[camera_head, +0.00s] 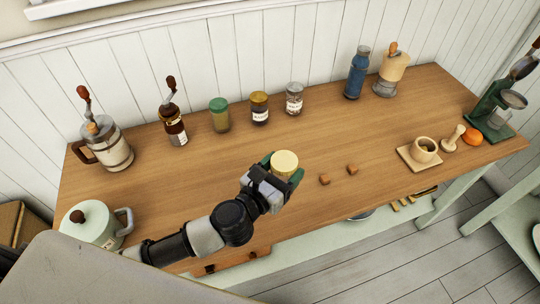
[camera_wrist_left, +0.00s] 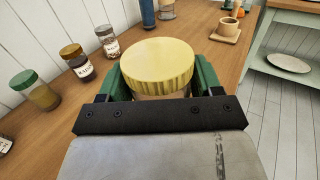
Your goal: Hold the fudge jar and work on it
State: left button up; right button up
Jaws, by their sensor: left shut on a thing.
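The fudge jar (camera_head: 285,162) has a pale yellow ribbed lid, seen from above. My left gripper (camera_head: 283,170) is shut on the jar near the front edge of the wooden counter. In the left wrist view the yellow lid of the jar (camera_wrist_left: 157,65) fills the space between the green fingers of my left gripper (camera_wrist_left: 160,84). Most of the jar's body is hidden by the lid and gripper, and I cannot tell whether it touches the counter. Two small brown cubes (camera_head: 324,179) lie just right of the gripper. My right gripper is not in view.
Behind stand a green-lidded jar (camera_head: 220,116), a gold-lidded jar (camera_head: 260,108) and a grey-lidded jar (camera_head: 294,99). Grinders, a blue bottle (camera_head: 357,74) and a pale green pot (camera_head: 92,224) line the counter (camera_head: 205,174). A cup on a board (camera_head: 419,157) is right.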

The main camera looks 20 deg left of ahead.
pick_arm(q)
jog(key=shift+s+d+r, duration=0.7)
jog(key=shift+s+d, duration=0.05)
jog(key=shift+d, duration=0.15)
jog(key=o, duration=0.4)
jog(key=c, duration=0.6)
jog(key=shift+c, duration=0.2)
